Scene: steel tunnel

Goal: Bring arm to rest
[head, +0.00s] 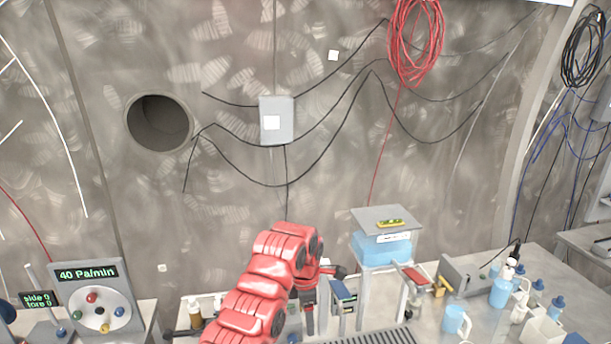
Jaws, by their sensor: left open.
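My red left arm (262,290) rises from the bottom middle and bends over the bench. My left gripper (309,318) hangs below the wrist, pointing down near the front of the bench, small and partly hidden by the arm. It is open, and I see nothing held in it. It is left of a small stand with a blue and a green part (343,291). My right gripper is out of view.
A raised stand with a light-blue block (382,248) is right of my arm. Farther right on the bench (478,318) are a blue jug (455,321) and several bottles (501,288). A console reading 40 Pa/min (97,300) stands left. Cables hang on the curved wall.

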